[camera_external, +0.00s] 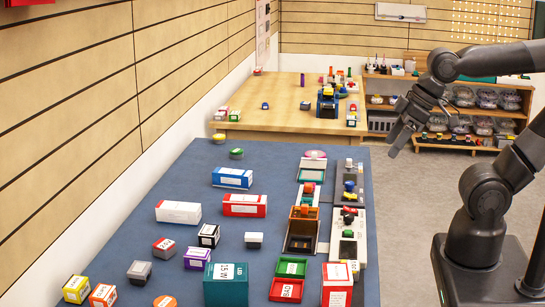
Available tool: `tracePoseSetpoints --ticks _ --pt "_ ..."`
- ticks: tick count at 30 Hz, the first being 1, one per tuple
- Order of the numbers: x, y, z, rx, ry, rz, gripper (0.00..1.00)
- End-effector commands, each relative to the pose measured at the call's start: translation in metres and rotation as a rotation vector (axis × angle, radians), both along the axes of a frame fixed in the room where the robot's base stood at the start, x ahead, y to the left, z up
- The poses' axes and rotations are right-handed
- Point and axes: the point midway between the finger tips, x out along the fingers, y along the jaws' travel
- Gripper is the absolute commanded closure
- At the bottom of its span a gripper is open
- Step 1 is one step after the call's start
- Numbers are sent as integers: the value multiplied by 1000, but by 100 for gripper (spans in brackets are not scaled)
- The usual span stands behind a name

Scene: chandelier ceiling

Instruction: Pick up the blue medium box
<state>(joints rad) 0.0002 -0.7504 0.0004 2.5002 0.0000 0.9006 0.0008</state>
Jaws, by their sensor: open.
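A blue box with a white side (232,178) lies on the dark blue table top (285,165), left of the table's middle. It fits the blue medium box, and nothing covers it. My gripper (398,128) is open and empty. It hangs over the floor side, past the table's right edge, and is well to the right of the blue box and apart from it.
A red box (245,205) and a white box (178,212) lie just in front of the blue box. Several small boxes and a teal box (226,285) stand nearer. Open trays (302,230) and devices (347,235) line the table's right side. A wooden table (200,128) stands behind.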

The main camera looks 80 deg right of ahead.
Motion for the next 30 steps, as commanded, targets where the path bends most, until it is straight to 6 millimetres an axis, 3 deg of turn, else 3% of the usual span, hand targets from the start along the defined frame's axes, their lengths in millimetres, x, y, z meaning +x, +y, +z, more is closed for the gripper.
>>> tracePoseSetpoints --ticks 7,11,21,30 --pt "5 -1 3 -3 1 -1 29" --pt "27 -6 12 -16 11 -8 29" --pt "136 -41 38 -63 46 -22 29" --pt "237 -93 29 -77 75 -29 29"
